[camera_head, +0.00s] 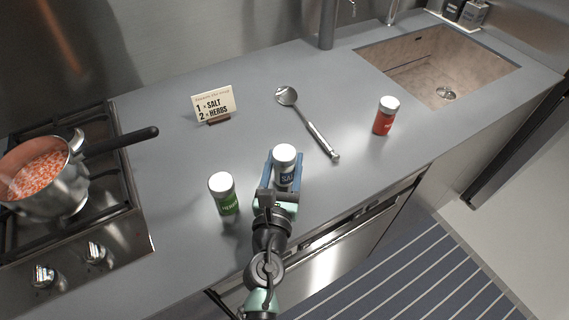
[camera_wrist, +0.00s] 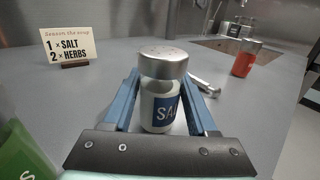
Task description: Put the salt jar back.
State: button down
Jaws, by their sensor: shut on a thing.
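The salt jar (camera_head: 285,165) has a silver lid and a blue label. My gripper (camera_head: 283,172) is shut on it near the front of the counter. In the wrist view the salt jar (camera_wrist: 162,92) stands upright between the two blue fingers of my gripper (camera_wrist: 163,105). I cannot tell whether its base touches the counter. The herbs jar (camera_head: 223,195), with a green label, stands just left of my gripper; its edge shows at the left of the wrist view (camera_wrist: 22,150).
A red-labelled jar (camera_head: 386,116) stands to the right, before the sink (camera_head: 440,70). A ladle (camera_head: 310,125) lies behind my gripper. A recipe card (camera_head: 214,103) reads 1 x salt, 2 x herbs. A pot (camera_head: 45,185) of red soup sits on the hob at left.

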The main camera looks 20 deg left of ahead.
jog(key=shift+f, duration=0.2)
jog(key=shift+c, duration=1)
grip_release()
jog(key=shift+r, duration=0.1)
jog(key=shift+r, duration=0.1)
jog(key=b+v, duration=0.2)
jog(key=v, duration=0.9)
jog(key=shift+s+d, duration=0.2)
jog(key=shift+s, duration=0.35)
